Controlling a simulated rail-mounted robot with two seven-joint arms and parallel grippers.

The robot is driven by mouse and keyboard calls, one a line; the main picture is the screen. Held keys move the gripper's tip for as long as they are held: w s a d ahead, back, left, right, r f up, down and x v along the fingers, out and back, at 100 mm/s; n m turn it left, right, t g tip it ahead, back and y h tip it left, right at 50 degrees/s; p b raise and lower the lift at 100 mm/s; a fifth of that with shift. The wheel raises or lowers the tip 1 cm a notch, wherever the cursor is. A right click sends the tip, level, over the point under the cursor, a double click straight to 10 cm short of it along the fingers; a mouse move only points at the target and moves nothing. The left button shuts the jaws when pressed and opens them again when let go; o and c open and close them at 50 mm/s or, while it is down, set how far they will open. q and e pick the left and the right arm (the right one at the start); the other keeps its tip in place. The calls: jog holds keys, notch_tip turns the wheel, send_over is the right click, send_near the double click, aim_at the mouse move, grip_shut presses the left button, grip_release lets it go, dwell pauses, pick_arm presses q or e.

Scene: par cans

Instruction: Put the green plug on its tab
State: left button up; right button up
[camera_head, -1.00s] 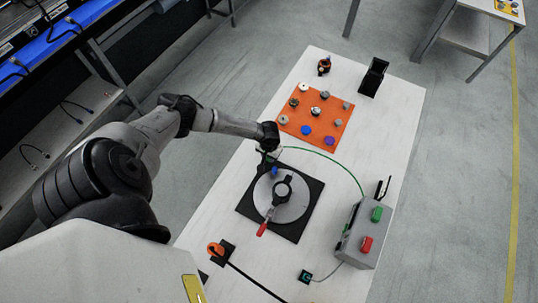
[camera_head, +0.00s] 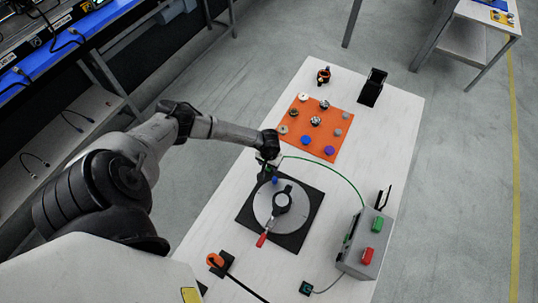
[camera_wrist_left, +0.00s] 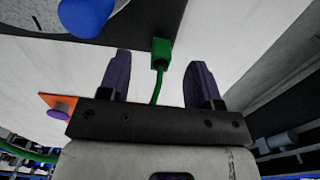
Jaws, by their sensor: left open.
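The green plug (camera_wrist_left: 161,53) shows in the left wrist view, at the edge of a black mat (camera_wrist_left: 135,20), with its green cable running down between my fingers. My left gripper (camera_wrist_left: 159,76) is open, one finger on each side of the cable, with the plug just beyond the fingertips. In the head view my left gripper (camera_head: 268,168) is at the upper left edge of the black mat (camera_head: 302,233), and its wrist hides most of the plug. The green cable (camera_head: 335,166) arcs right toward a grey box (camera_head: 358,262). I cannot tell which part is the plug's tab.
A round grey plate (camera_head: 264,207) with a red-handled lever and a blue knob (camera_head: 275,180) sits on the black mat, close to my gripper. An orange mat (camera_head: 322,147) with several small parts lies behind. An orange plug (camera_head: 215,260) is at the front left of the white table.

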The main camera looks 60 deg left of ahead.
pick_arm(q)
notch_tip(320, 180, up, 12)
jog(key=shift+r, duration=0.2)
